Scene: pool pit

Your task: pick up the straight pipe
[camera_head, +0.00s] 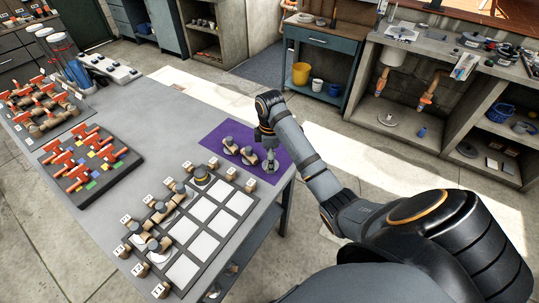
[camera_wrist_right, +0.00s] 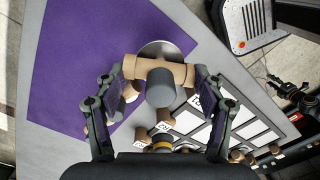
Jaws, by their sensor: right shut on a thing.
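The straight pipe (camera_wrist_right: 135,67) is a tan tube with a grey knob (camera_wrist_right: 160,88) on its middle. My right gripper (camera_wrist_right: 159,76) is shut on it, with a finger at either side, above a round metal disc (camera_wrist_right: 160,47). In the head view my right gripper (camera_head: 270,158) is over the right part of the purple mat (camera_head: 211,139). There it largely hides the pipe, and I cannot tell whether the pipe touches the disc. Two similar tan fittings with grey knobs (camera_head: 229,146) (camera_head: 248,155) stand on the mat to its left. My left gripper is out of view.
A dark-framed grid of white squares (camera_head: 203,211) with numbered tan fittings along its edges lies in front of the mat. A dark tray of orange-handled valves (camera_head: 84,160) is at left. The grey table (camera_head: 165,130) is bare between tray and mat.

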